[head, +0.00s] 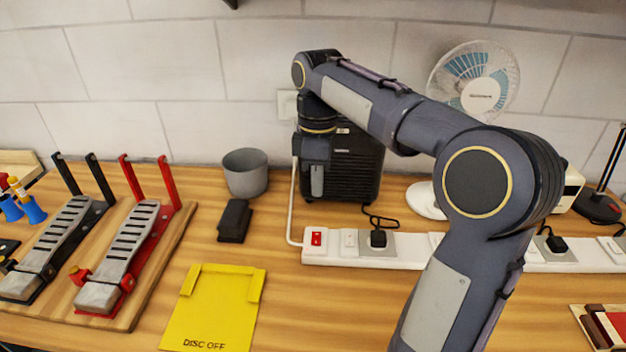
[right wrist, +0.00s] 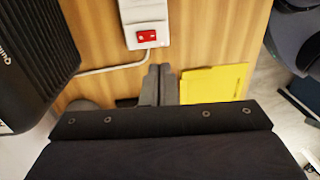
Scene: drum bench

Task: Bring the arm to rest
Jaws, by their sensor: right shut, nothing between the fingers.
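My right arm reaches from the lower right to the back of the bench in the head view and bends down at its far end. My left gripper is in neither view.
A white power strip (head: 347,259) with a red switch and plugs runs along the bench. Behind stand the black appliance (head: 355,170), a grey cup (head: 246,173) and a fan (head: 474,80). A yellow "DISC OFF" plate (head: 213,310) lies in front; pedals (head: 120,250) stand left.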

